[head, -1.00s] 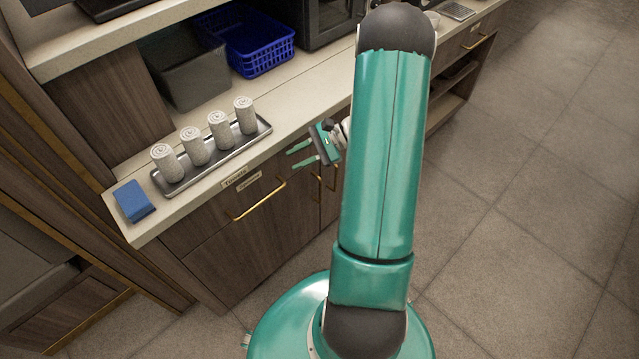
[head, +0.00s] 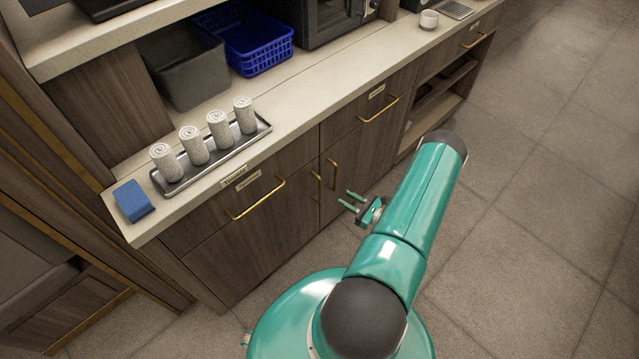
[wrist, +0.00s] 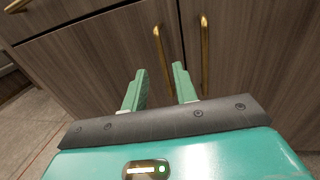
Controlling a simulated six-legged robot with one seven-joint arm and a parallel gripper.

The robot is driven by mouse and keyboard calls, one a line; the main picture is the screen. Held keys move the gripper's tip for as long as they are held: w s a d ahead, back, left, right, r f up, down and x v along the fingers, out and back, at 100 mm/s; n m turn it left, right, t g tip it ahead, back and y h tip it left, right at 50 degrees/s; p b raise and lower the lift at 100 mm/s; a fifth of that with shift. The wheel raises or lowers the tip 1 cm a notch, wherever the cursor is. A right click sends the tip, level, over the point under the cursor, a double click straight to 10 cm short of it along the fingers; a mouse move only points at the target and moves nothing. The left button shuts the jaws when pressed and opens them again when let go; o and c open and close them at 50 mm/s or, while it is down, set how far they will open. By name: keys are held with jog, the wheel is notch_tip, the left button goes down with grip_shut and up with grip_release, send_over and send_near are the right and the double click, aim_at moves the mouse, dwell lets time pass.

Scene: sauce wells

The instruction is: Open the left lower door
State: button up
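The left lower door (head: 262,245) is a brown wood panel below a drawer, and it is shut. Its upright brass handle (head: 318,189) is near its right edge; in the wrist view the handle (wrist: 163,62) stands just ahead, between the lines of my two fingers. A second brass handle (wrist: 204,55), on the right lower door (head: 350,165), is close to its right. My gripper (head: 350,201) is open and empty, its green fingertips (wrist: 160,72) pointing at the doors. It is short of the handles and not touching them as far as I can see.
Above the left door is a drawer with a horizontal brass handle (head: 258,200). The counter (head: 290,128) holds a metal tray (head: 226,153) of rolled towels, a blue block (head: 133,200) and a blue basket (head: 262,64). Open floor (head: 530,240) lies to the right.

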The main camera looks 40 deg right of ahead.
jog(key=x, duration=1.2)
grip_shut()
